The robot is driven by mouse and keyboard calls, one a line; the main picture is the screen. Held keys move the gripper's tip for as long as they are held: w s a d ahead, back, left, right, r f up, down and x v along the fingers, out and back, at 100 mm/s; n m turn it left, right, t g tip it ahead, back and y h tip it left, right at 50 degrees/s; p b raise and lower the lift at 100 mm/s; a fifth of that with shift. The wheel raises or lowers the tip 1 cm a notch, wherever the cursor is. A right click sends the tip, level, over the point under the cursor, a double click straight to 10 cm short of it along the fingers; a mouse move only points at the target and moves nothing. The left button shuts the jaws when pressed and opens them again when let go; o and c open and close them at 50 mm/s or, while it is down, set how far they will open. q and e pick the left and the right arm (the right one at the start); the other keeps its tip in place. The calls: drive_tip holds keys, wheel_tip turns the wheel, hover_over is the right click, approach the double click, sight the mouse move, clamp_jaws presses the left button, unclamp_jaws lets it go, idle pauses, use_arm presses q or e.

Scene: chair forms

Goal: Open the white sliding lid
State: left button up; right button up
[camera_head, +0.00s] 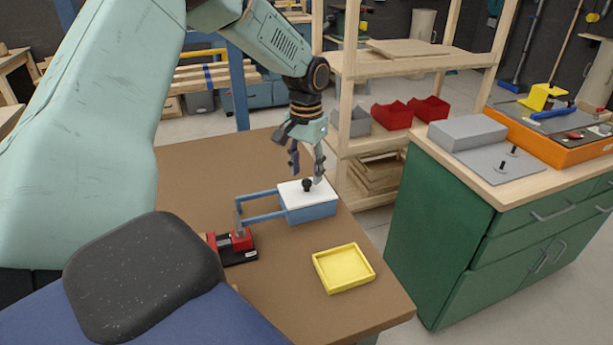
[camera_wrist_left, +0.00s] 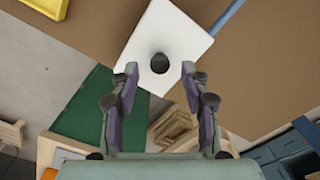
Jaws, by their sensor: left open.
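The white sliding lid (camera_head: 291,191) lies on top of a blue box (camera_head: 312,212) on the brown table. A black knob (camera_head: 306,185) stands up from the lid. Two blue rails (camera_head: 262,204) run left from the box to an upright end piece. My left gripper (camera_head: 306,171) is open, just above the lid and close to the knob. In the left wrist view the lid (camera_wrist_left: 182,30) and the knob (camera_wrist_left: 159,63) lie ahead of the spread fingers (camera_wrist_left: 159,75), with the knob between their lines. I see nothing between the fingers. My right gripper is not in view.
A red and black device (camera_head: 232,248) sits left of the box on the table (camera_head: 285,300). A yellow tray (camera_head: 343,268) lies in front of the box. A wooden shelf (camera_head: 345,130) with red bins (camera_head: 392,116) stands behind. A green cabinet (camera_head: 450,215) stands at the right.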

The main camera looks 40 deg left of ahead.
use_arm(q)
drive_tip(key=shift+f, duration=0.95)
drive_tip(key=shift+s, duration=0.1)
drive_tip(key=shift+w, duration=0.2)
drive_tip(key=c, duration=0.3)
clamp_jaws()
